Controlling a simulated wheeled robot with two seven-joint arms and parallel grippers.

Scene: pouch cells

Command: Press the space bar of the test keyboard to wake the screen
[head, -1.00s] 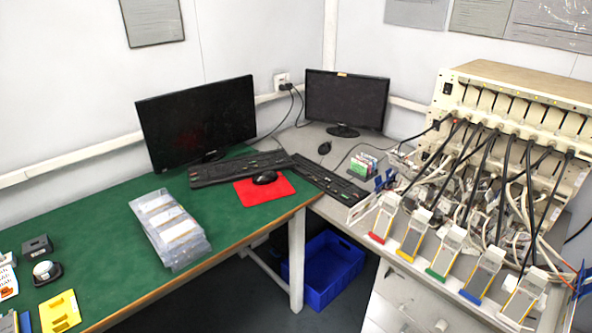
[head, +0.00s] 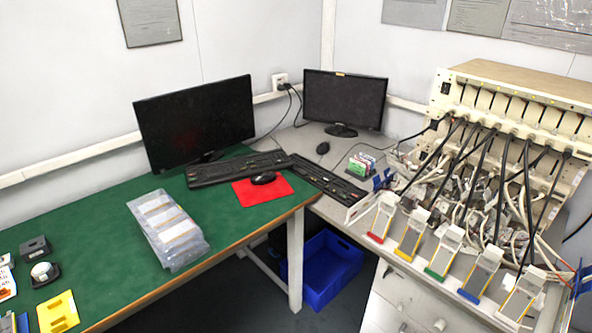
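Two black keyboards lie end to end where the two tables meet. One keyboard (head: 236,168) is on the green table in front of the larger dark monitor (head: 196,120). The other keyboard (head: 326,180) lies at an angle on the grey table, below the smaller dark monitor (head: 345,98). I cannot tell from labels which one is the test keyboard. Both screens are black. Their space bars are too small to make out. Neither of my grippers is in the head view.
A black mouse (head: 263,178) sits on a red mat (head: 250,194). Stacked clear pouches (head: 166,228) lie on the green table (head: 100,255). A cabled tester rack (head: 520,120) and several coloured cell holders (head: 437,252) fill the right. A blue crate (head: 328,270) is on the floor.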

